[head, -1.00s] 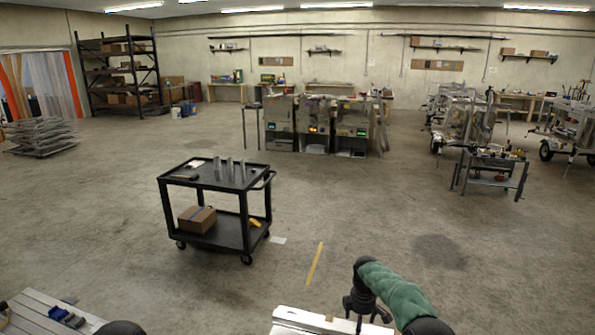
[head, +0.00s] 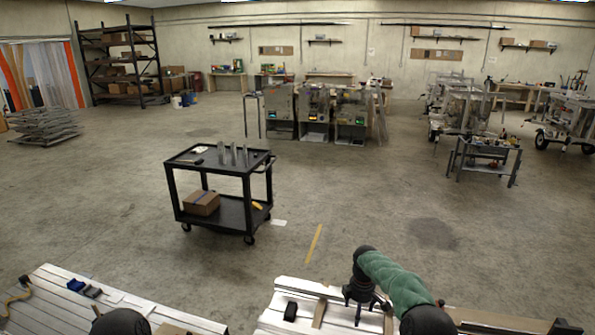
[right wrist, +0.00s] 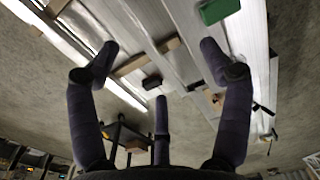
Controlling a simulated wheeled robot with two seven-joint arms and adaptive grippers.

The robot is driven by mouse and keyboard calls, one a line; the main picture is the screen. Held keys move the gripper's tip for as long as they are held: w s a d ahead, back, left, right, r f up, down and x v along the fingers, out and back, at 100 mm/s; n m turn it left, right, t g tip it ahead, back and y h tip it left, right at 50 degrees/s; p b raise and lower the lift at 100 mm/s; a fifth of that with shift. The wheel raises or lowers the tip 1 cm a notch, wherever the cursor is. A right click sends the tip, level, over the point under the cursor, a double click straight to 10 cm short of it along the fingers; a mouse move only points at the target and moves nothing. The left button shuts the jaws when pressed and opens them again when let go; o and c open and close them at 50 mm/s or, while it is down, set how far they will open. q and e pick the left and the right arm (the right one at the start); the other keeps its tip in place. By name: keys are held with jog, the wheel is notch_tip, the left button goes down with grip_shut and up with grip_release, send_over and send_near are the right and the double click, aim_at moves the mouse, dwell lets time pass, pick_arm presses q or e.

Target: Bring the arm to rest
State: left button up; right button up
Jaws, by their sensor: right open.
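My right arm, in a green sleeve, comes in from the lower right of the head view. Its gripper (head: 364,305) points down over a pale slatted aluminium surface (head: 283,289). In the right wrist view the dark fingers of this gripper (right wrist: 158,75) are spread wide with nothing between them. A small black block (right wrist: 152,82) lies on the slats beyond them, and it also shows left of the gripper in the head view (head: 290,311). My left gripper is not in view.
A second slatted surface (head: 62,317) with a blue item (head: 75,285) is at lower left. A black cart (head: 223,223) carrying metal tubes and a cardboard box stands ahead. A green block (right wrist: 219,11) lies on the slats. Open concrete floor surrounds the cart.

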jog(key=s+a+f+m+y, duration=0.2)
jog(key=s+a+f+m, duration=0.15)
jog(key=s+f, duration=0.55)
jog(key=s+a+f+m+y, duration=0.15)
jog(key=s+f+m, duration=0.25)
jog(key=s+f, duration=0.5)
jog(key=s+a+f+m, duration=0.15)
jog(key=s+m, duration=0.35)
jog(key=s, duration=0.8)
jog(key=s+a+m, duration=0.2)
jog(key=s+m, duration=0.4)
jog(key=s, duration=0.8)
pick_arm(q)
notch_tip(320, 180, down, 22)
jog(key=b, duration=2.2)
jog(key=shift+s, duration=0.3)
pick_arm(e)
notch_tip(320, 180, down, 20)
jog(key=w+a+n, duration=0.1)
jog(key=w+a, duration=0.1)
jog(key=shift+y, duration=0.25)
